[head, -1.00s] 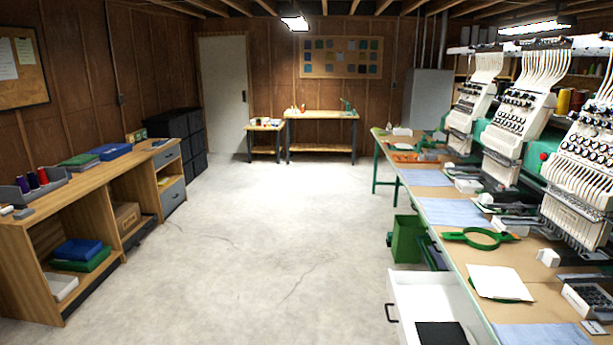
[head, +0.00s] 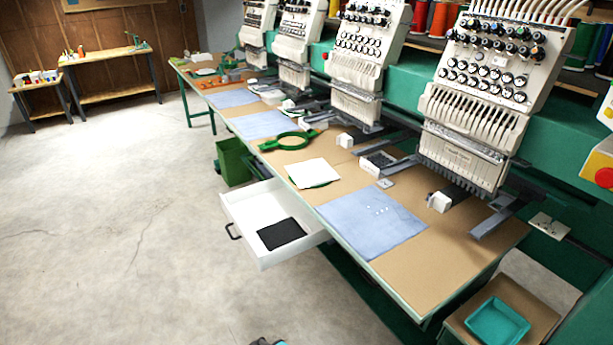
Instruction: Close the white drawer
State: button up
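The white drawer (head: 245,207) is pulled out from under the long work table, on its left side in the head view. Its front faces left and carries a dark bar handle (head: 233,231). A flat black square (head: 281,234) lies inside it, and the rest of the visible drawer floor is bare. My gripper is not clearly in view. A small dark and teal shape shows at the bottom edge, too cut off to identify.
The work table (head: 440,283) carries embroidery machines (head: 487,90), blue cloths (head: 372,222) and a green hoop (head: 288,141). A green bin (head: 234,161) stands beyond the drawer. A teal tray (head: 497,322) is at lower right. The concrete floor left of the drawer is clear.

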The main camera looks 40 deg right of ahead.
aim_at(249, 209)
jog(key=u, duration=0.05)
jog(key=k, duration=0.65)
jog(key=u, duration=0.75)
jog(key=i, duration=1.35)
jog(key=u, duration=0.25)
